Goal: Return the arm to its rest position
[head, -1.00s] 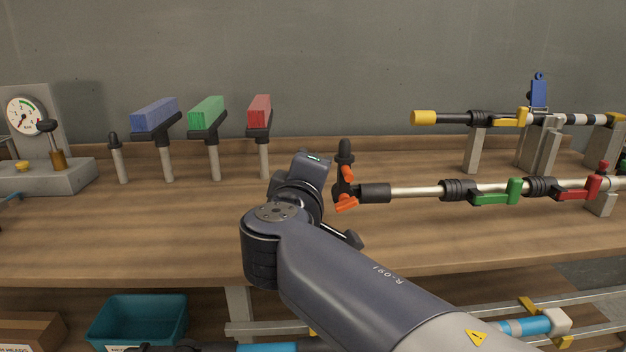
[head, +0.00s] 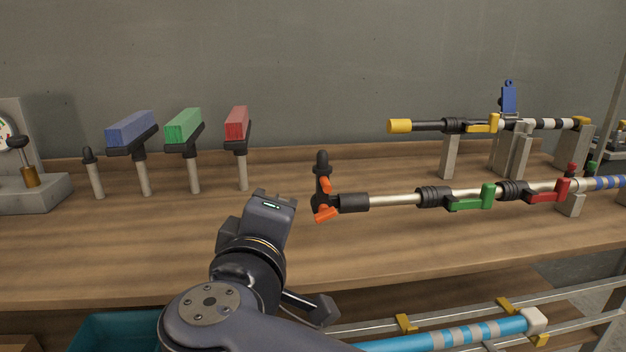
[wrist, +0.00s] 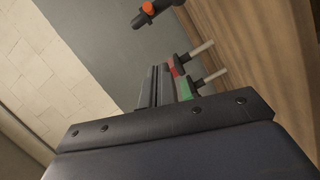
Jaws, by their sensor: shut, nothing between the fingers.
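My arm is folded low at the bottom centre of the head view, in front of the bench. The dark wrist housing (head: 268,222) with a small green light shows there, and the fingers are hidden from that side. In the wrist view my gripper (wrist: 157,72) shows as two dark parallel fingers, closed together with nothing between them. It is clear of the objects in sight. The red block (wrist: 177,66) and the green block (wrist: 185,90) on their posts lie beyond the fingers.
A pipe (head: 395,199) with a black, orange-levered end (head: 323,190) stands right of my wrist. Blue (head: 131,128), green (head: 184,125) and red (head: 237,122) blocks stand on posts at the back. A teal bin (head: 115,335) is below the bench (head: 120,250). Bench surface near the wrist is bare.

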